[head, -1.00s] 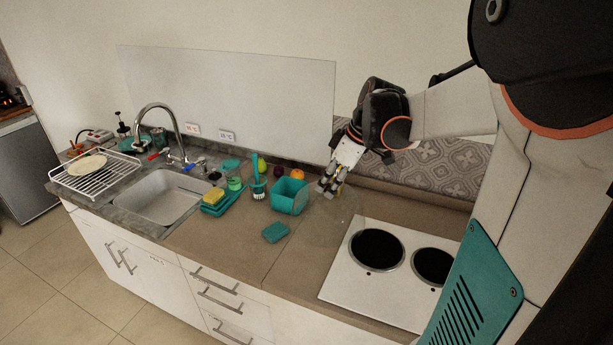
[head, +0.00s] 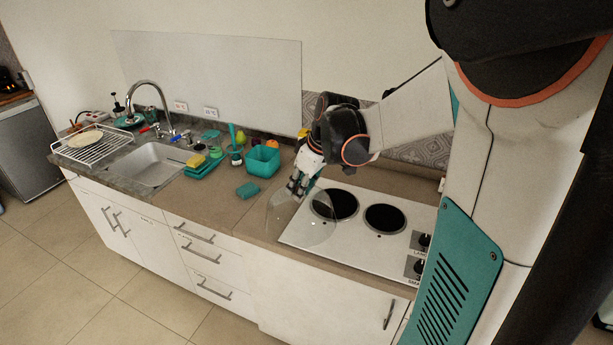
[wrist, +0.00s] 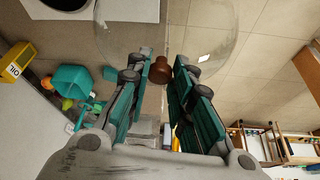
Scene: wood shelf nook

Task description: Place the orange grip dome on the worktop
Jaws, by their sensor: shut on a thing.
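The dome (head: 311,228) is a clear, see-through cover with an orange-brown knob grip (wrist: 160,69). My gripper (head: 298,188) is shut on this knob, with a finger on each side of it in the wrist view (wrist: 160,75). The worktop (head: 212,205) is brown. Whether the dome's rim touches it, I cannot tell. In the wrist view, floor tiles show through the dome's right part.
A teal sponge (head: 248,190), a teal square tub (head: 263,162) and sink things stand to the left. The sink (head: 152,166) is farther left. Worktop front left of the dome is clear.

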